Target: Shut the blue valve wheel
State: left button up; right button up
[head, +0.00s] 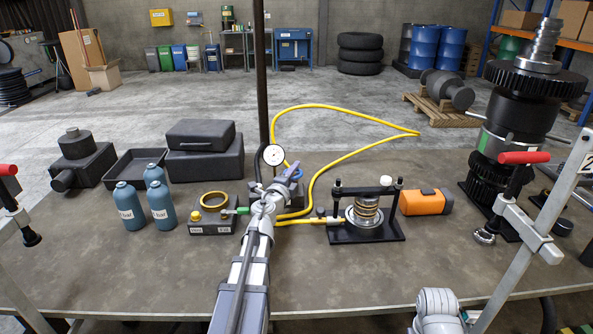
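The blue valve wheel (289,167) shows only as a small blue edge beside the round white gauge (273,155) on the dark upright post. Most of it is hidden behind my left gripper (288,180). My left arm reaches up from the bottom middle, and the gripper is at the wheel in the picture. I cannot tell whether it touches the wheel or how far its fingers are apart. Only a grey link of my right arm shows at the bottom right, and its gripper is out of view.
A pump block with a yellow ring (214,201) and blue bottles (160,205) stand left. An orange box (426,201) and a tall gear stack (510,130) stand right. The front table is mostly clear.

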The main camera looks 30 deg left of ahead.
pick_arm(q)
jog(key=s+d, duration=0.1)
jog(key=s, duration=0.5)
jog(key=shift+s, duration=0.2)
